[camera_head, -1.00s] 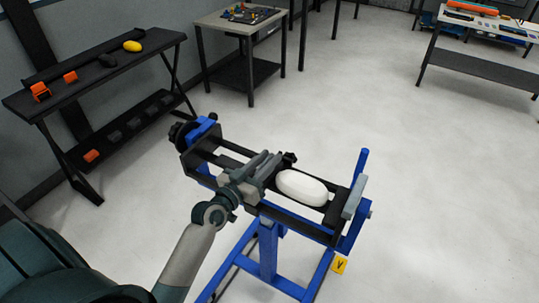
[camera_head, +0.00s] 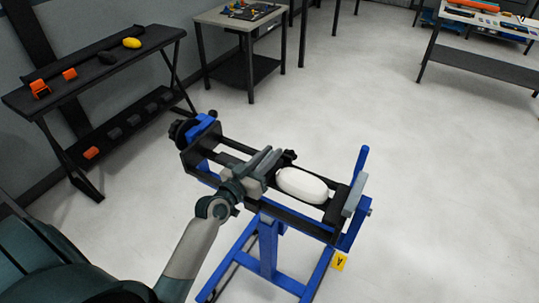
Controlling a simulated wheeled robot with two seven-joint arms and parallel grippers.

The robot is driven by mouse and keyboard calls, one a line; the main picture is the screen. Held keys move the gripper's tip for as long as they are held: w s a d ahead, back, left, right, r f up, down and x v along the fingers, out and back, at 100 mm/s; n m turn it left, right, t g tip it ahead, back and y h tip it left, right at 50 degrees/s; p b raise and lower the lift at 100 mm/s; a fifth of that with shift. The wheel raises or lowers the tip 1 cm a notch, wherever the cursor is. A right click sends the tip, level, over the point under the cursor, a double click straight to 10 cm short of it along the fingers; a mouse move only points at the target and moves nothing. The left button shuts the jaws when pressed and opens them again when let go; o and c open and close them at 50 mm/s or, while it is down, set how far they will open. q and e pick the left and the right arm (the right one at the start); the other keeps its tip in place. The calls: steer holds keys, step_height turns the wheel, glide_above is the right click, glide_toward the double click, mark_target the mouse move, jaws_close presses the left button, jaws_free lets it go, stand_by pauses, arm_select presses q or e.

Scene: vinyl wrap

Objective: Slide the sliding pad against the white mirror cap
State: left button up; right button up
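The white mirror cap (camera_head: 302,185) is a smooth oval piece lying in the right half of a black frame on a blue stand (camera_head: 268,247). My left gripper (camera_head: 262,165) is over the middle of the frame, just left of the cap, at the grey sliding pad (camera_head: 252,183). The gripper's fingers reach up and right across the pad. Whether they are closed on it is too small to tell. A narrow gap seems to lie between the pad and the cap. A grey end pad (camera_head: 355,196) stands at the frame's right end. My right gripper is not in view.
A black hand knob (camera_head: 180,133) is at the frame's left end. A dark bench (camera_head: 85,85) with orange items and a yellow object (camera_head: 132,42) stands at the left. A small table (camera_head: 235,20) is behind. The floor to the right is clear.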

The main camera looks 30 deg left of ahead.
arm_select(q)
steer(key=shift+o, duration=0.4)
steer(key=shift+s, duration=0.1)
